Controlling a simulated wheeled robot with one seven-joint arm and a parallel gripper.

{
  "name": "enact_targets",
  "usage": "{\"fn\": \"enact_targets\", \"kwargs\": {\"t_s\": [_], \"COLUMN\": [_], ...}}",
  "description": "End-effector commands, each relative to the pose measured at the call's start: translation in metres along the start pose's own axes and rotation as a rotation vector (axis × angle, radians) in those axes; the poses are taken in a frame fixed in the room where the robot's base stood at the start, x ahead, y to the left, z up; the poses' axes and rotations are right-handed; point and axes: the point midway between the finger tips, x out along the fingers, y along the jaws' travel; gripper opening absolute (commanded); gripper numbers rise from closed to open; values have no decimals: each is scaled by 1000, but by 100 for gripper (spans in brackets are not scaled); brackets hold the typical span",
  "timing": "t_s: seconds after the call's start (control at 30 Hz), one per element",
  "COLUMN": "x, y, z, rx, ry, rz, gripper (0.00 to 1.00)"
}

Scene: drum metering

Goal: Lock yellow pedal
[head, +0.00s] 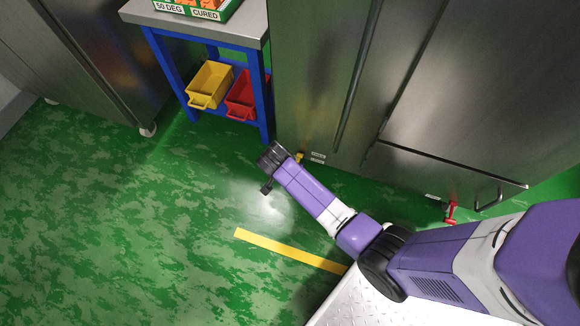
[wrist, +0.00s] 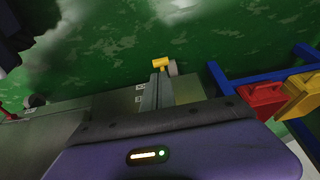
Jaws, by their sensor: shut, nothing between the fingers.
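The yellow pedal (head: 299,157) sits low at the foot of the steel cabinet, just right of the end of my arm in the head view. In the wrist view the yellow pedal (wrist: 160,63) shows near the centre, above the green floor, with a grey wheel close beside it. Whether it is locked I cannot tell. My gripper (head: 266,187) is shut and empty, pointing down over the floor left of the pedal and apart from it. Dark parts at the left edge of the wrist view are too unclear to read.
A red pedal (head: 451,212) sits lower right on the same cabinet (head: 330,70). A blue-legged table (head: 265,85) with a yellow bin (head: 209,85) and a red bin (head: 241,97) stands left of it. Green floor in front is clear, with a yellow line (head: 290,250).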

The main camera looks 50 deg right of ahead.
Motion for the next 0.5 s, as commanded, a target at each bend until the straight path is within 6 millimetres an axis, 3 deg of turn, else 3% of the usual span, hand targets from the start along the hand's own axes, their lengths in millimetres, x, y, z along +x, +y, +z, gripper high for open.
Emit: {"fn": "enact_targets", "kwargs": {"t_s": [0.03, 0.2, 0.5], "x": [-13, -31, -36], "y": [0, 0, 1], "z": [0, 3, 5], "rx": [-2, -1, 0], "ry": [0, 0, 0], "rz": [0, 0, 2], "gripper": [0, 0, 0]}}
